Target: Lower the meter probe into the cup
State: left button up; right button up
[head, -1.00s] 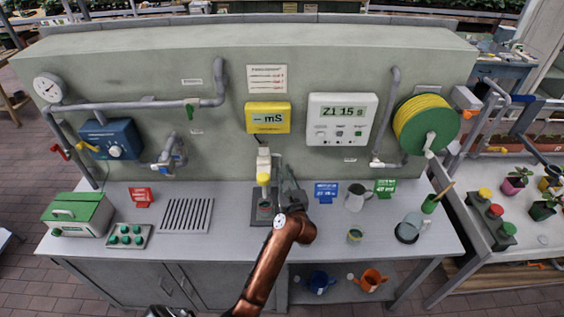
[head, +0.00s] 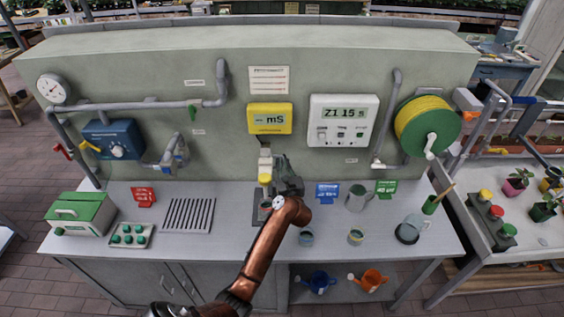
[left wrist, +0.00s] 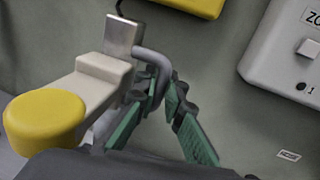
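The meter probe assembly (head: 265,165) hangs below the yellow mS meter (head: 269,118). It is a pale block with a yellow round cap, and its cable runs up to the meter. In the left wrist view the yellow cap (left wrist: 45,122) is at left, with a grey bent handle (left wrist: 160,68) beside the block. My left gripper (head: 290,172) is just right of the probe. Its green-padded fingers (left wrist: 165,125) are apart, the left one near or against the handle. The cup below the probe is mostly hidden by my arm and hard to make out. My right gripper is out of view.
A grey jug (head: 356,198), blue and green signs and a drain grille (head: 187,214) are nearby. A white control box (head: 341,120) is on the wall.

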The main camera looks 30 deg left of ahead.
pick_arm(q)
grip_shut()
notch_tip(320, 180, down, 7)
jog(key=b, duration=0.3)
jog(key=shift+b, duration=0.3)
jog(key=shift+o, duration=2)
grip_release()
jog(key=v, duration=0.7)
jog(key=shift+s+d, duration=0.15)
jog(key=shift+s, duration=0.05)
